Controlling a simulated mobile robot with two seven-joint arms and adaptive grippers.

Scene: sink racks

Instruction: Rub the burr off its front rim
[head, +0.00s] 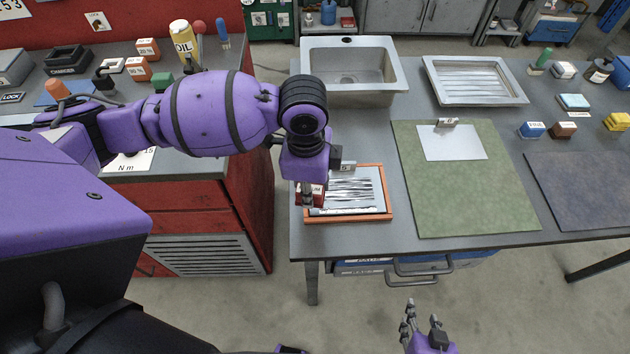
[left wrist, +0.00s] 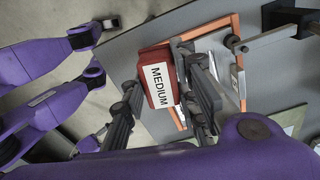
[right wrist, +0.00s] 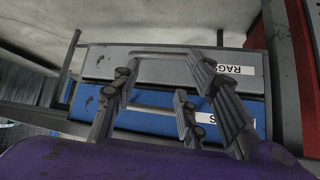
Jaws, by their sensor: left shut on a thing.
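A red block labelled MEDIUM (left wrist: 150,58) is between the fingers of my left gripper (left wrist: 165,105), which is shut on it. In the head view my left gripper (head: 308,188) points down at the left side of an orange-framed tray (head: 388,205) with dark-streaked sheets in it. I cannot tell if the block touches the tray. A steel sink (head: 397,70) is at the back of the bench, and a ribbed metal drainer tray (head: 515,96) is to its right. I cannot make out a burr on any rim. My right gripper (head: 408,322) is open and empty before the bench.
A green mat (head: 460,195) with a clipped sheet (head: 450,145) lies right of the orange tray. A dark mat (head: 590,190) and small blocks are further right. A red cabinet (head: 210,215) stands left. The right wrist view shows a RAGS drawer (right wrist: 160,68) under the bench.

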